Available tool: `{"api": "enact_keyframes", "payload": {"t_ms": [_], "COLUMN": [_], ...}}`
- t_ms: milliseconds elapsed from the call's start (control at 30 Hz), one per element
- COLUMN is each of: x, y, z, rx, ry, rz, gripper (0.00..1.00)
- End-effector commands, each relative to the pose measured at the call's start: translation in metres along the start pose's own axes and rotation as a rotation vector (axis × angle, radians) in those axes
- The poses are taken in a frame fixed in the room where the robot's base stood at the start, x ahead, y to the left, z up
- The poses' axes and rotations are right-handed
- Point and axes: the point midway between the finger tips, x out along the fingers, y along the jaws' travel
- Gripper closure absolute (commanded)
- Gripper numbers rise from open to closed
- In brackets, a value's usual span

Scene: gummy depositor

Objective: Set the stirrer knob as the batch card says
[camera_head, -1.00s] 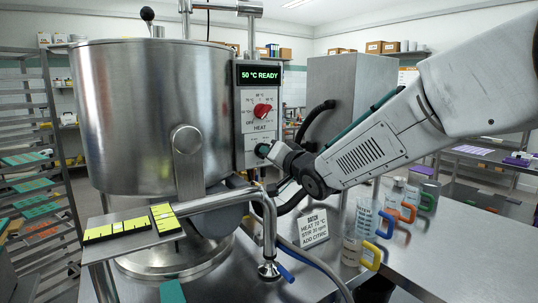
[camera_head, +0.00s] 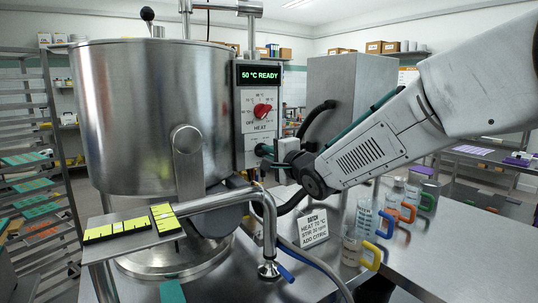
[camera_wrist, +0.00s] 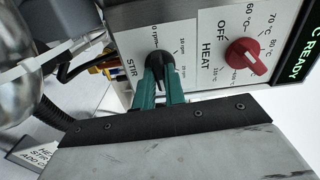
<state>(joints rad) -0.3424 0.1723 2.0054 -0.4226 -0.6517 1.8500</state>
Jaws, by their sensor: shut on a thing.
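The black stirrer knob (camera_wrist: 155,60) sits on the STIR dial of the control panel, with rpm marks around it, small and partly covered. My gripper (camera_wrist: 160,75) is shut on the knob, one teal finger on each side. The knob's pointer is hard to read. In the head view my gripper (camera_head: 264,150) is at the lower part of the panel and hides the knob. The batch card (camera_head: 315,226) stands on the steel table and appears to read heat 70 °C, stir 30 rpm, add citric.
The red HEAT knob (camera_head: 263,111) is just above my gripper, under a display (camera_head: 259,75) reading 50 °C READY. A big steel kettle (camera_head: 150,110) stands left. Jugs with coloured handles (camera_head: 362,248) stand at right. A pipe (camera_head: 225,199) crosses in front.

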Motion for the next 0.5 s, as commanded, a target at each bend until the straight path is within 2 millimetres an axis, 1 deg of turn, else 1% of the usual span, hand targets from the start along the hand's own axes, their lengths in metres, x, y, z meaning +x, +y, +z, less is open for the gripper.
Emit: {"api": "enact_keyframes", "payload": {"t_ms": [33, 233, 500], "x": [-0.0007, -0.0007, -0.0007], "y": [0.0040, 0.0041, 0.0043], "z": [0.0009, 0.0009, 0.0009], "rx": [0.019, 0.067, 0.082], "ry": [-0.001, -0.001, -0.001], "rz": [0.008, 0.008, 0.009], "gripper": [1.00, 1.00, 1.00]}}
